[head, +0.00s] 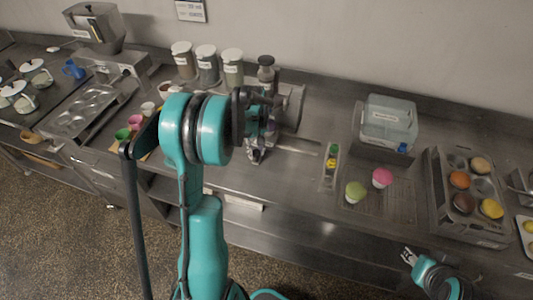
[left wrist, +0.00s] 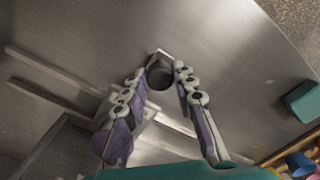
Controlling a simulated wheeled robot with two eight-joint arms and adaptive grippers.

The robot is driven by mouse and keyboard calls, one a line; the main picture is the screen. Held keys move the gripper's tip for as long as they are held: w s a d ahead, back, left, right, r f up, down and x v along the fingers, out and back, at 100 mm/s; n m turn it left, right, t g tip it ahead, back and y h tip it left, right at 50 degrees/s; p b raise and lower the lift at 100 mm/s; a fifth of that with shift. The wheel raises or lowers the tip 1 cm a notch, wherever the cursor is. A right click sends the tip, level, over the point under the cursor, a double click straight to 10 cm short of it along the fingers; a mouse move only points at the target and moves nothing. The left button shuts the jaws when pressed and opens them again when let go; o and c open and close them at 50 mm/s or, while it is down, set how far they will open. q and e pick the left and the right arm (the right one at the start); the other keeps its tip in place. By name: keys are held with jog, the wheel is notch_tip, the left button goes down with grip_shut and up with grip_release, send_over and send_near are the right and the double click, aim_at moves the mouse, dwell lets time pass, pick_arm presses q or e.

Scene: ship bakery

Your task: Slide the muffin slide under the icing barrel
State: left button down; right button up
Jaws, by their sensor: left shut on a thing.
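My left gripper (head: 258,150) reaches down at the counter beside the icing barrel, its fingers partly hidden by my arm. The left wrist view shows its two fingers (left wrist: 158,110) around a grey metal piece, which seems to be the muffin slide (left wrist: 150,108); a dark round opening shows near its tip. The gripper is shut on it. The icing barrel (head: 291,106) appears as a grey metal body just right of my left wrist, partly hidden. Whether the slide is under it cannot be seen. My right gripper (head: 407,255) is small at lower right, apart from the counter things; its opening is unclear.
Lidded canisters (head: 207,63) stand behind to the left. A narrow tray with coloured items (head: 330,176), green (head: 355,192) and pink (head: 382,178) cupcakes, a clear box (head: 388,122) and a muffin tin (head: 442,203) lie to the right. The counter's front middle is clear.

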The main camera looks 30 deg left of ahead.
pick_arm(q)
jog(key=shift+s+a, duration=0.1)
jog(key=shift+a, duration=0.3)
jog(key=c, duration=1.2)
grip_release()
jog(key=shift+r, duration=0.1)
notch_tip(320, 180, up, 12)
jog(key=shift+d, duration=0.1)
